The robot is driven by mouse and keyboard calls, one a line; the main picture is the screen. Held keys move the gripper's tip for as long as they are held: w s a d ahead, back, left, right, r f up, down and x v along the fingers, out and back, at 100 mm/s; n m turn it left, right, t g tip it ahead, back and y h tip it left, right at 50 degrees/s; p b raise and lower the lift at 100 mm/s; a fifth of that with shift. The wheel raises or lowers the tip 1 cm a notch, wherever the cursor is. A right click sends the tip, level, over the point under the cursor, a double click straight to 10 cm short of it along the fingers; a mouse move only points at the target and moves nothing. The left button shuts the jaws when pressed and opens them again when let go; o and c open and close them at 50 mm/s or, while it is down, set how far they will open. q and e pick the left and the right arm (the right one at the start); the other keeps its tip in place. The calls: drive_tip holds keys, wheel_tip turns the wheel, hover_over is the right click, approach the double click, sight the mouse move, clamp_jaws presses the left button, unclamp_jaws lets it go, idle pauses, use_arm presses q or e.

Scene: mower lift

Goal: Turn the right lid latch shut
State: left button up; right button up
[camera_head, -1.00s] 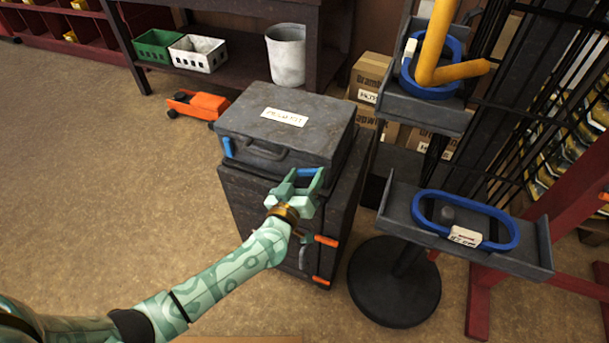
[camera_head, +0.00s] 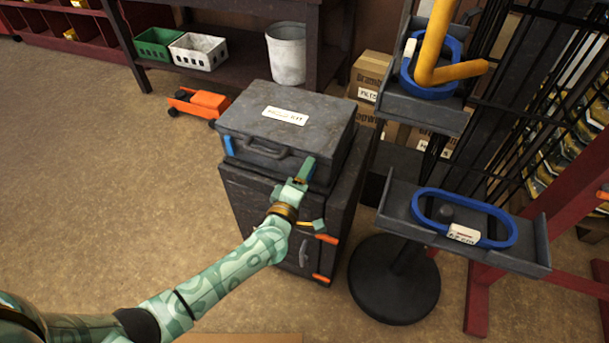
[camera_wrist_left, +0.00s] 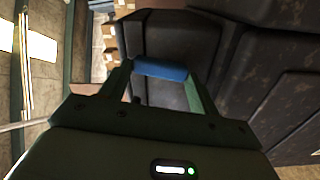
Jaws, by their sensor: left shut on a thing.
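The dark grey case with a white label (camera_head: 250,113) lies on a dark cabinet. The left lid latch (camera_head: 228,147) is blue and hangs upright at the case's left front corner. My left gripper (camera_head: 305,172) is at the right front corner of the case, its fingers seen nearly edge-on. In the left wrist view, the blue right lid latch (camera_wrist_left: 160,69) lies crosswise between the two fingers, which are shut on it. In the head view my gripper hides this latch. My right gripper is not in view.
The cabinet (camera_head: 250,200) below the case has orange parts (camera_head: 326,238) at its right front edge. To the right stands a grey tray (camera_head: 400,216) with a blue ring (camera_head: 514,232) on it. An orange toy-like cart (camera_head: 208,102) is on the floor behind. The floor at left is clear.

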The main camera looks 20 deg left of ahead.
use_arm(q)
drive_tip(key=shift+f+n, duration=0.2)
drive_tip(key=shift+n, duration=1)
drive_tip(key=shift+s, duration=0.1)
drive_tip(key=o, duration=1)
drive_tip(key=shift+r, duration=0.1)
